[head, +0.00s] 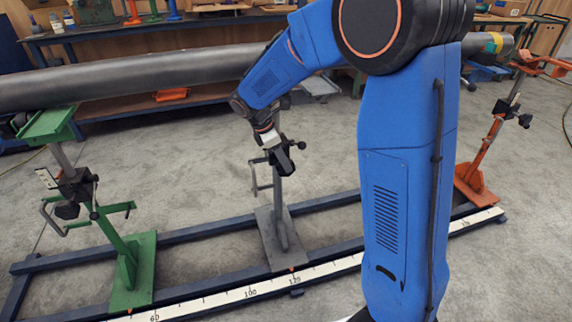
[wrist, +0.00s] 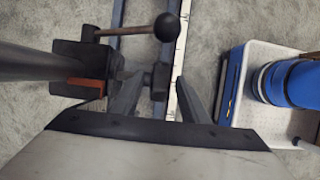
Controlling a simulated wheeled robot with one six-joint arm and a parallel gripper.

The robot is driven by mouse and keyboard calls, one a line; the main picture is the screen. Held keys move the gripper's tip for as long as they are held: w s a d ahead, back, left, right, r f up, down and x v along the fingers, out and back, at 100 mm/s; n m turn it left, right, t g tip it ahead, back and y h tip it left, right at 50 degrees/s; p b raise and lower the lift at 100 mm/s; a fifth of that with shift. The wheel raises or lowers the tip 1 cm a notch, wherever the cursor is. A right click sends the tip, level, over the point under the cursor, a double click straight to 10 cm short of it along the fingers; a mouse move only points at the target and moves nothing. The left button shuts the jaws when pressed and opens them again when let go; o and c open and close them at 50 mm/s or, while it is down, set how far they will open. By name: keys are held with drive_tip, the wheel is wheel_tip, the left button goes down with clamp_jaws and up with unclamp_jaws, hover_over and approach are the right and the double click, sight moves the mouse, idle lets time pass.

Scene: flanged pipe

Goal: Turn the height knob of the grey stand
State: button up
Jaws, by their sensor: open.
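The grey stand (head: 282,238) stands on the blue floor rails in the middle of the head view, partly hidden by my gripper (head: 284,160). In the wrist view its post (wrist: 30,62) comes in from the left to a dark clamp block (wrist: 80,62). A lever with a black ball end (wrist: 167,27) sticks out past the block. A dark knob (wrist: 160,82) shows between the fingertips of my open gripper (wrist: 156,90). I cannot tell whether either finger touches it.
A long grey pipe (head: 150,76) runs across behind. A green stand (head: 135,265) is at left and an orange stand (head: 478,175) at right. A white scale strip (head: 225,298) runs along the front rail. Grey floor lies open between the stands.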

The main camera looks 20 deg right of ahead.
drive_tip(key=shift+x, duration=1.2)
drive_tip(key=shift+c, duration=0.3)
clamp_jaws()
drive_tip(key=shift+d+y, duration=0.3)
drive_tip(key=shift+y, duration=0.5)
drive_tip(key=shift+f+y, duration=0.1)
drive_tip(key=shift+y, duration=0.5)
drive_tip(key=shift+o, duration=0.3)
unclamp_jaws()
